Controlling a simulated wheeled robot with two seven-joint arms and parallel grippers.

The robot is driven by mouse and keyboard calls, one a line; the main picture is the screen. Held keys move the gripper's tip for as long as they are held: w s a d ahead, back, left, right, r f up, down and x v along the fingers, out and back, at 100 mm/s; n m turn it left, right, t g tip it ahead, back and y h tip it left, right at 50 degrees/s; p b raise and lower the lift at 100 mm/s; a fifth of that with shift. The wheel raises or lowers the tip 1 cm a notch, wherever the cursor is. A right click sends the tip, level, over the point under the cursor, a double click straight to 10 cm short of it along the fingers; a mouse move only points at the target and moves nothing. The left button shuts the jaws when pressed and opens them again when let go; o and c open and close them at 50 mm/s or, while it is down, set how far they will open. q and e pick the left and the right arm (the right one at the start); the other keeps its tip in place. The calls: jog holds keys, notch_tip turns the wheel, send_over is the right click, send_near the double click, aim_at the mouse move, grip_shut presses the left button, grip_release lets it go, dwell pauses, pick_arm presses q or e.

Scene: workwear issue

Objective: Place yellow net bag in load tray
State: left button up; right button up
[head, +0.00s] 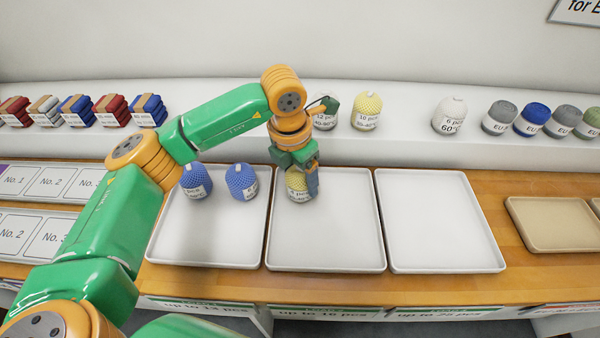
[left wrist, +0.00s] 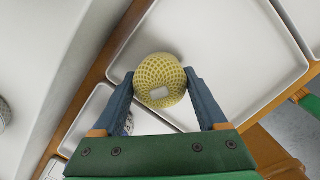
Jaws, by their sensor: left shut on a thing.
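My left gripper (head: 301,184) is shut on a yellow net bag (head: 296,182) with a white label. The bag is upright inside the outline of the middle white tray (head: 335,240), near its back left part; I cannot tell whether it touches the tray floor. In the left wrist view the yellow net bag (left wrist: 160,72) sits between the two blue-grey fingers of the gripper (left wrist: 160,82), over a white tray surface (left wrist: 225,50). Another yellow net bag (head: 367,107) stands on the back shelf. My right gripper is not in view.
The left tray (head: 205,240) holds two blue net bags (head: 241,180). The right white tray (head: 440,225) is empty. Beige trays (head: 555,225) lie farther right. The back shelf (head: 400,145) carries white, grey, blue and green bags and folded stacks (head: 76,111).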

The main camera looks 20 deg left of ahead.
pick_arm(q)
jog(key=shift+f, duration=0.2)
jog(key=o, duration=1.3)
jog(key=shift+r, duration=0.4)
jog(key=r, duration=0.4)
jog(key=s+r, duration=0.1)
jog(key=r, duration=0.6)
jog(key=shift+s+a+r, duration=0.3)
jog(key=shift+a, duration=0.1)
